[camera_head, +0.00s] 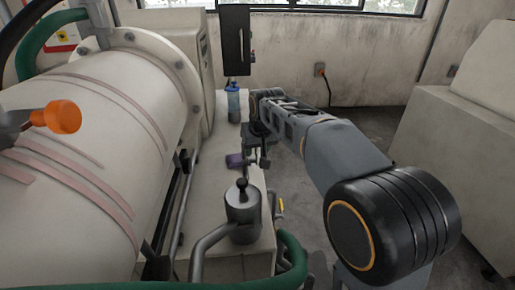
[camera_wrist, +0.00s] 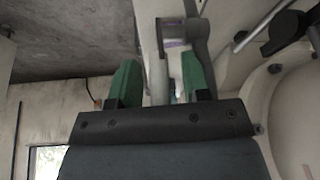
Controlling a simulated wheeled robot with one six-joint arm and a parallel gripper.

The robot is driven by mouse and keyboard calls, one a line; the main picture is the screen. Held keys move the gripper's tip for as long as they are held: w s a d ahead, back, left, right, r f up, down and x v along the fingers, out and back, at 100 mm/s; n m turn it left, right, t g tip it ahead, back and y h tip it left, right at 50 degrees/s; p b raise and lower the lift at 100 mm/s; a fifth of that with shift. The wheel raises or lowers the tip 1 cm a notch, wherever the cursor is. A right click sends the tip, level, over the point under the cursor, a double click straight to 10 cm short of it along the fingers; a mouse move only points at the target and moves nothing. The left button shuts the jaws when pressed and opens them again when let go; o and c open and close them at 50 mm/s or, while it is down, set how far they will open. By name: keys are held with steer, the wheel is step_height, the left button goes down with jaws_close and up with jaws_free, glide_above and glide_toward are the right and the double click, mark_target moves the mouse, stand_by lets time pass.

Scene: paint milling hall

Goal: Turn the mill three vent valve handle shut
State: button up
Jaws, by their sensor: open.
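My gripper (camera_wrist: 159,65) shows two green fingers, spread apart, in the wrist view. A grey lever-like bar (camera_wrist: 196,35) stands beyond and partly between the fingers; I cannot tell whether either finger touches it. A purple patch (camera_wrist: 173,44) shows behind it. In the head view my gripper is small and mostly hidden by my arm, close to a purple piece (camera_head: 235,160) by the low cream housing. An orange knob (camera_head: 63,117) on a grey stem sits above the mill drum (camera_head: 85,150) at left. No label shows which part is the mill three vent valve handle.
A grey pot with a black knob (camera_head: 242,210) and pipe stands on the cream housing (camera_head: 215,185). A green hose (camera_head: 293,258) curves in front.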

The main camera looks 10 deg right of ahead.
jaws_close()
stand_by(0.4)
